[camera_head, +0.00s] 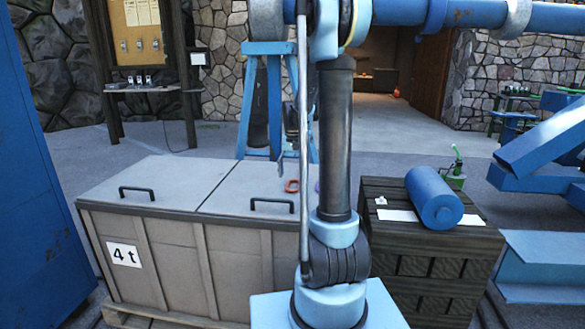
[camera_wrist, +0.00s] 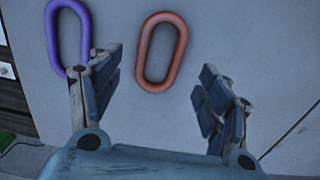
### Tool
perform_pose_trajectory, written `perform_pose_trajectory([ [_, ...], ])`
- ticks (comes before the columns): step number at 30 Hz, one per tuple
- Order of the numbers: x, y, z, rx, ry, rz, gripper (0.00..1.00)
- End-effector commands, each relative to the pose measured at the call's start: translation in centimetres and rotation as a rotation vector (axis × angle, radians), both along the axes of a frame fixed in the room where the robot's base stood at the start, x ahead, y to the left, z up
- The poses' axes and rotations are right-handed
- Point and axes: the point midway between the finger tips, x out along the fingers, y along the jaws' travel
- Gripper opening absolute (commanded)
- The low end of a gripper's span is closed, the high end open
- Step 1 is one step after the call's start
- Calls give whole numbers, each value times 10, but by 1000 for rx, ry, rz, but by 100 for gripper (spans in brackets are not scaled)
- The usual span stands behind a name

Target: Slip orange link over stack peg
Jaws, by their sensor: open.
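The orange link (camera_head: 291,186) is an oval ring lying flat on the pale lid of the large chest. In the wrist view, the orange link (camera_wrist: 142,52) lies between and beyond my open fingers, with no finger visibly touching it. My gripper (camera_wrist: 162,62) is empty, its two fingers spread apart. A purple link (camera_wrist: 52,38) lies to the left, partly covered by my left finger. I cannot make out a stack peg in either view.
The pale chest (camera_head: 180,260) marked "4 t" has two black lid handles. A blue cabinet (camera_head: 35,190) stands at far left. Blue beams (camera_head: 545,265) are at right.

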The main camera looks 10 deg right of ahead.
Motion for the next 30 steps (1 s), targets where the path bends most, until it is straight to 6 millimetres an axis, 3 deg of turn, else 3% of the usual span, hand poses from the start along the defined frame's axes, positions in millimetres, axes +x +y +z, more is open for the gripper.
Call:
perform_pose_trajectory([
  [12, 0, 0, -35, 0, 0, 0, 71],
  [27, -1, 0, -43, 0, 0, -1, 71],
  [30, 0, -1, -43, 0, 0, -1, 48],
])
